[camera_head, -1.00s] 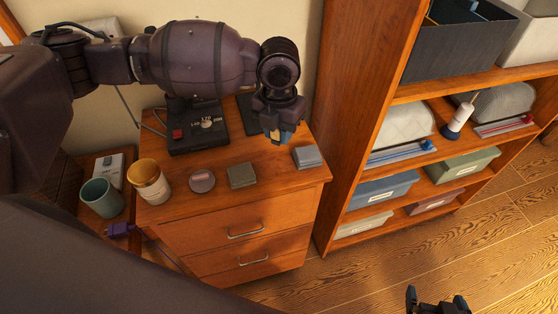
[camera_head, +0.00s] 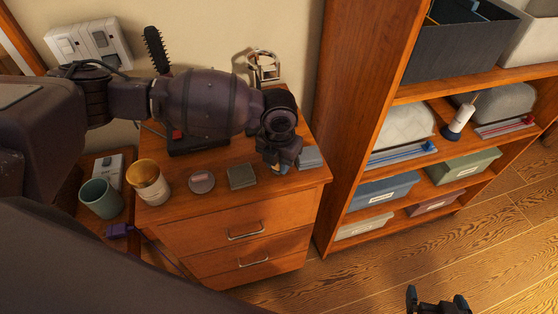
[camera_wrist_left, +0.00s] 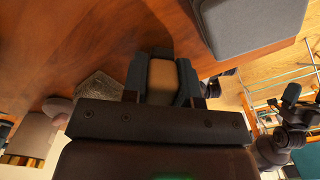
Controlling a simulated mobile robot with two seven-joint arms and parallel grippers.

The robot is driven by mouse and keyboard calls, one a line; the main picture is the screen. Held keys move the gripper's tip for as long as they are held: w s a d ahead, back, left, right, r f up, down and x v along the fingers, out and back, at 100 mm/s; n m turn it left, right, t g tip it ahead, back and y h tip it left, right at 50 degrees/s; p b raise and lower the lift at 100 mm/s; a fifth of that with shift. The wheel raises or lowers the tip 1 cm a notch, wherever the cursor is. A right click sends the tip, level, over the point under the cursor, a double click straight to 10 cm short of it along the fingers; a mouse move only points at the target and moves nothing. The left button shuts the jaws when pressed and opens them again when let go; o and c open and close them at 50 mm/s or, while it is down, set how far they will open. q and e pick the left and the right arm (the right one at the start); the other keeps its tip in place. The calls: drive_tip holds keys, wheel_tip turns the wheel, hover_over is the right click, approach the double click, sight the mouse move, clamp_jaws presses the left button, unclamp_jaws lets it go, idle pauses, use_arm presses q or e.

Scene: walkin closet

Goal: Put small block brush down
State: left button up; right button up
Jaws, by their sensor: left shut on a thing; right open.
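The small block brush (camera_wrist_left: 164,76) shows as a tan block between the fingers of my left gripper in the left wrist view. My left gripper (camera_head: 279,168) is shut on it, low over the right part of the dresser top (camera_head: 215,205). A grey block (camera_head: 310,158) lies just right of the gripper and is partly covered by it; it also shows in the left wrist view (camera_wrist_left: 245,20). I cannot tell whether the brush touches the wood. My right gripper (camera_head: 437,300) is open and empty above the floor at the bottom edge.
An olive-grey square block (camera_head: 241,176), a round tin (camera_head: 201,182) and a gold-white jar (camera_head: 148,182) stand along the dresser's front. A black-handled brush (camera_head: 157,48) and a metal-framed item (camera_head: 264,66) stand behind my arm. A shelf unit (camera_head: 350,130) rises on the right.

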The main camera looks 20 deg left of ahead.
use_arm(q)
drive_tip(key=shift+f, duration=0.15)
drive_tip(key=o, duration=0.9)
drive_tip(key=shift+r, duration=0.5)
wheel_tip(320, 180, up, 11)
drive_tip(key=shift+r, duration=0.2)
